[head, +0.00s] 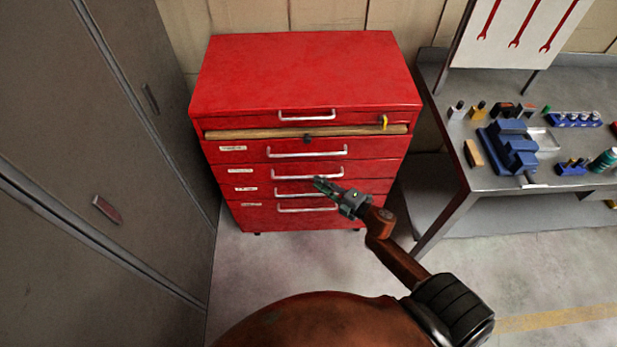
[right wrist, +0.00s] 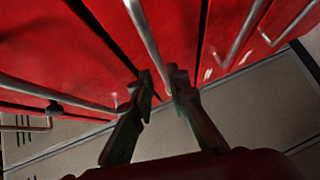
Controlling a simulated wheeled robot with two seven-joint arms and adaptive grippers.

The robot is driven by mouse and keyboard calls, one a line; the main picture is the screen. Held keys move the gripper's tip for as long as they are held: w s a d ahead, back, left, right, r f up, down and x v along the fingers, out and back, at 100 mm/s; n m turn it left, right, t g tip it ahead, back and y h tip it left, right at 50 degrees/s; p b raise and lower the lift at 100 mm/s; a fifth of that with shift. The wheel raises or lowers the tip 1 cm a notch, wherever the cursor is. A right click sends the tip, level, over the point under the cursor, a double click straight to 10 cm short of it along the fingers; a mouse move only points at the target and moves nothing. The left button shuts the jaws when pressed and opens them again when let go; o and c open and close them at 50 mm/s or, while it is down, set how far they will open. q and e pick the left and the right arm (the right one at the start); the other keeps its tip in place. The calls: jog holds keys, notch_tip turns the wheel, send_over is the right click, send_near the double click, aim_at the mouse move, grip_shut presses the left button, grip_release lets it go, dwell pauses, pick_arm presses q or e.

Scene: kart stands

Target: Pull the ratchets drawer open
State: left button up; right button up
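The red tool chest (head: 310,75) stands against the back wall, with labelled drawers and bright bar handles. The small labels (head: 240,171) on the drawer fronts are too small to read, so I cannot tell which drawer is the ratchets drawer. My right gripper (head: 318,182) is at the third handle from the top (head: 290,176), just right of its middle. In the right wrist view, the fingers of my right gripper (right wrist: 161,80) lie on either side of a bar handle (right wrist: 145,38), close together around it. The drawer fronts look flush. My left gripper is not in view.
A grey cabinet (head: 100,180) stands close on the left. A metal workbench (head: 500,178) with a blue vise (head: 510,148) and small tools stands on the right. A wooden strip (head: 270,133) and a yellow item (head: 384,122) show on the chest's upper part. Floor before the chest is clear.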

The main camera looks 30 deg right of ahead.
aim_at(309, 177)
jog(key=x, duration=0.5)
jog(key=shift+f+b, duration=0.1)
jog(key=shift+b, duration=0.2)
jog(key=shift+w, duration=0.35)
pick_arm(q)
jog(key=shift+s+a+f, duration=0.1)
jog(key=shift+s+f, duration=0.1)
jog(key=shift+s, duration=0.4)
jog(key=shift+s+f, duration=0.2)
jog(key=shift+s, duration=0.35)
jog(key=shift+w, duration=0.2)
pick_arm(e)
jog(key=shift+c, duration=0.3)
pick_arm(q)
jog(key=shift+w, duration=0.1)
pick_arm(e)
grip_shut()
